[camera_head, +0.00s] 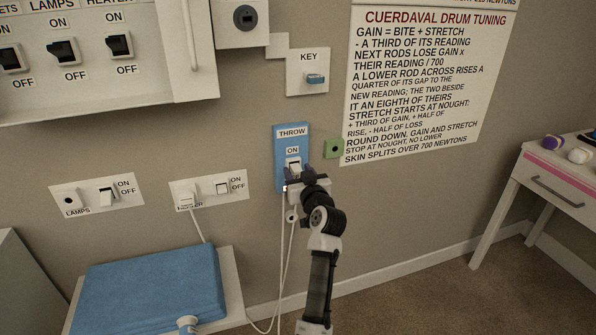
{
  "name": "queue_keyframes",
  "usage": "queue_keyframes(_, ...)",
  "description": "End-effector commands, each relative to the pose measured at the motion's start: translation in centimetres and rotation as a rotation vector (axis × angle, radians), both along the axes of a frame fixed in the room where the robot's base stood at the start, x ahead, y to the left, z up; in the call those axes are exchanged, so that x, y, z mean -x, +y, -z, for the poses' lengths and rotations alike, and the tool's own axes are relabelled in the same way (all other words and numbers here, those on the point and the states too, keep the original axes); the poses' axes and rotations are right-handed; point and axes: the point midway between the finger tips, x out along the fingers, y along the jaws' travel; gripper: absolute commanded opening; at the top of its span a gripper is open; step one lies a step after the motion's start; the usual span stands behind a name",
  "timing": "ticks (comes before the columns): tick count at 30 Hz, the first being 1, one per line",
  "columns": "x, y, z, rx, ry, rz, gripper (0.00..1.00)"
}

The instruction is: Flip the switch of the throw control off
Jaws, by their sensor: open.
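The throw control is a blue wall plate (291,132) labelled THROW, with ON printed above a white rocker switch (293,164). My gripper (295,178) is at the lower part of this plate, right in front of the switch. It is open, with no object seen between its fingers. The gripper hides the lower part of the switch and any label below it. I cannot tell whether the fingers touch the switch or which way it is set. A white cord (282,255) hangs down beside my arm from behind the gripper.
Switch plates for LAMPS (97,195) and a second plate (208,188) are left. A white desk (556,178) stands right.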

Motion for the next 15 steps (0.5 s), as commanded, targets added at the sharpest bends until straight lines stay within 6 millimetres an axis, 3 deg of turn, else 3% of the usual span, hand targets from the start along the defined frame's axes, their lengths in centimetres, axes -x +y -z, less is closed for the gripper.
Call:
queue_keyframes(11, -0.60, 0.24, 0.04, 0.000, 0.000, 0.000, 0.46)
queue_keyframes(15, -0.58, 0.22, 0.05, 0.000, 0.001, 0.000, 0.29)
